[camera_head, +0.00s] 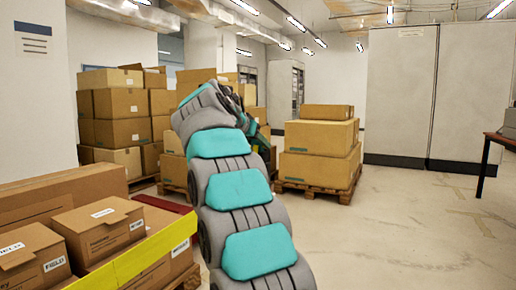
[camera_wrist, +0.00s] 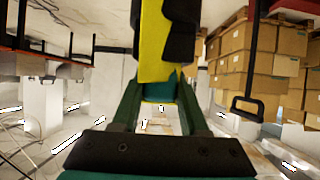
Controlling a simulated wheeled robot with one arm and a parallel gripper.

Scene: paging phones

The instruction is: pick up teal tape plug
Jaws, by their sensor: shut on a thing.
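In the wrist view my gripper (camera_wrist: 160,92) has its two dark green fingers closed on a yellow and black thing (camera_wrist: 158,45) with a small teal part at its near end, which I take to be the teal tape plug. It rises between the fingertips to the top edge of the picture, where its far end is cut off. It seems held clear of any surface. In the head view my arm reaches up and away, and its far links hide most of the gripper and the held thing.
Cardboard boxes on a pallet (camera_head: 319,190) stand right of my arm, with more stacked boxes (camera_head: 122,103) behind left. Tall grey cabinets (camera_head: 402,95) line the back right. The floor on the right is free.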

